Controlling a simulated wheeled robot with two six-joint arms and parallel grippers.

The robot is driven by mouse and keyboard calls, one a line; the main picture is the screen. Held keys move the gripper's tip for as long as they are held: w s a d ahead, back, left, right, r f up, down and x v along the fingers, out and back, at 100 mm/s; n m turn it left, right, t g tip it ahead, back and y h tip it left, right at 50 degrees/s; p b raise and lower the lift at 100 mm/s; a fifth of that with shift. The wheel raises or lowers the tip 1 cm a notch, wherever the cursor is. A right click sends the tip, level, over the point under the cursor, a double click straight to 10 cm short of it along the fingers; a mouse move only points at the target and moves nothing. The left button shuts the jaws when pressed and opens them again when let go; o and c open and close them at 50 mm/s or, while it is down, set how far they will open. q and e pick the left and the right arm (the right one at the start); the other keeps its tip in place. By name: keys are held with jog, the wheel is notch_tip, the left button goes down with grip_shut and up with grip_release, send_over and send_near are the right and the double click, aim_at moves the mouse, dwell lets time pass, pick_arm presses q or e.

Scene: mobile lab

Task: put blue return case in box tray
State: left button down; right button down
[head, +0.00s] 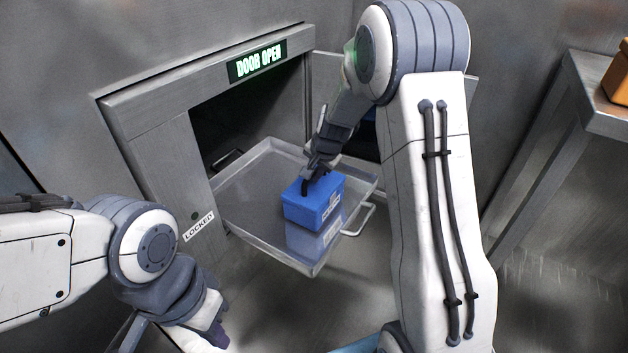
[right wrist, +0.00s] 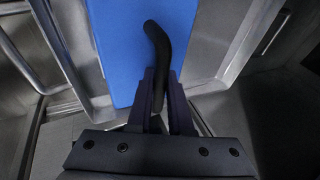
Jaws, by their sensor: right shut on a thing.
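The blue return case (head: 314,205) is a blue box with a small pale label on its front. It sits on or just above the metal box tray (head: 240,212), toward the tray's near right part; I cannot tell whether it touches. My right gripper (head: 309,186) is at the top of the case, shut on its dark handle. The right wrist view shows the fingers (right wrist: 160,95) closed around the black handle (right wrist: 157,40) with the blue case (right wrist: 125,50) below. My left gripper (head: 215,335) is low at the left, away from the tray; its fingertips are partly hidden.
The tray sticks out of a wall opening under a lit "DOOR OPEN" sign (head: 257,62). A "LOCKED" label (head: 199,227) is on the frame's left. The tray has raised rims and a front handle (head: 362,219). A metal table (head: 590,100) with an orange thing (head: 617,80) stands at right.

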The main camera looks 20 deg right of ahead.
jog(key=shift+f, duration=0.2)
jog(key=c, duration=1.2)
grip_release()
jog(key=shift+f, duration=0.1)
jog(key=o, duration=0.4)
jog(key=shift+c, duration=0.2)
